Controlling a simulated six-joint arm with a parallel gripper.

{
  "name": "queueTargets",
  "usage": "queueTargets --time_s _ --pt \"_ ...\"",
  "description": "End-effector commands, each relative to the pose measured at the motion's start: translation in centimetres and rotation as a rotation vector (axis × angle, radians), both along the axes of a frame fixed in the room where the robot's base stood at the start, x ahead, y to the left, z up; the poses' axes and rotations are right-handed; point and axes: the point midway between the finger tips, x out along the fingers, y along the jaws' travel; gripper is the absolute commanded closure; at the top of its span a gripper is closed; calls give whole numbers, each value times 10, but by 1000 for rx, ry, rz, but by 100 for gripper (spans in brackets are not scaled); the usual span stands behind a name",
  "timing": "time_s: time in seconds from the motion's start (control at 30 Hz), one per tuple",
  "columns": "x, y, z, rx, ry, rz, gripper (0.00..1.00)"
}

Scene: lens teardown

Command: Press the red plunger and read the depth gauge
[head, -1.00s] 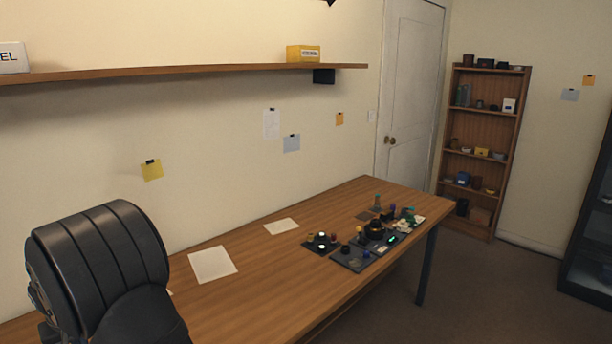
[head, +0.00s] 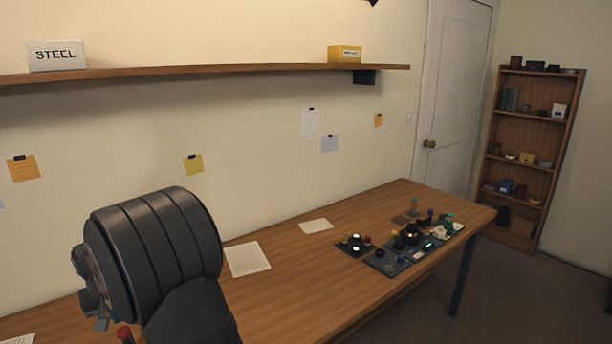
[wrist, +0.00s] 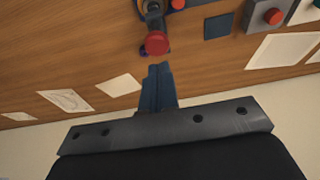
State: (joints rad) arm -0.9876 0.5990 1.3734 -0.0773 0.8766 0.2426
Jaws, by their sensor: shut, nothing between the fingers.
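The red plunger (wrist: 156,43) shows in the wrist view as a round red cap on a dark stand (wrist: 152,10), just beyond my fingertips. My gripper (wrist: 158,68) is shut and empty, its blue-grey fingers pointing at the cap. A small gap seems to lie between them; I cannot tell whether they touch. In the head view a red cap (head: 124,332) shows at the bottom edge, beside my dark arm, which hides most of that area. I cannot pick out a depth gauge face or a reading in either view.
In the wrist view a grey box with a red button (wrist: 272,17) and a dark blue square (wrist: 218,26) lie to the right. Paper sheets (wrist: 119,85) lie on the wooden table. In the head view small parts on dark trays (head: 386,264) stand at the far end.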

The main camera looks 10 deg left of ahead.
Motion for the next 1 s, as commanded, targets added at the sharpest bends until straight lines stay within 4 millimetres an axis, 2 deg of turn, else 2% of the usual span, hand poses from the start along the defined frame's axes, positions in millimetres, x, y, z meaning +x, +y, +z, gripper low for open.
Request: queueTargets --time_s 0.5,0.87,1.0 --pt "0 0 45 1 -1 0 100" --pt "0 0 48 0 0 0 100" --pt "0 0 42 -1 1 0 100"
